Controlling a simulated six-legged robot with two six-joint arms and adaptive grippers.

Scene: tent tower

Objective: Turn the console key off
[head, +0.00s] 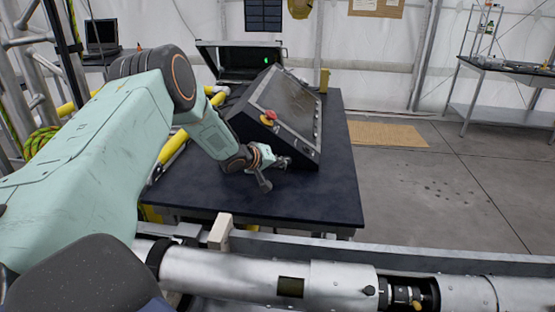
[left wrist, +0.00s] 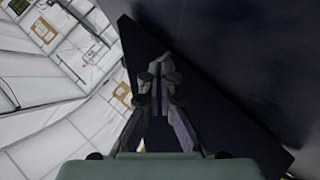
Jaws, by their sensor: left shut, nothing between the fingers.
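The console (head: 284,106) is a dark, slanted panel box on the dark table. A red knob on a yellow base (head: 268,117) sits near its lower left corner. I cannot make out the key in either view. My left gripper (head: 276,166) is just in front of the console's lower edge, low over the table. In the left wrist view its fingers (left wrist: 160,67) come together at the tips and hold nothing. A dark surface lies beyond them; whether they touch it I cannot tell. My right gripper is not in view.
The dark table (head: 335,195) has bare top to the right and front of the console. An open case (head: 240,62) stands behind the console. Yellow tubes (head: 172,147) run along the left. A metal rail (head: 400,257) crosses in front. Open floor lies to the right.

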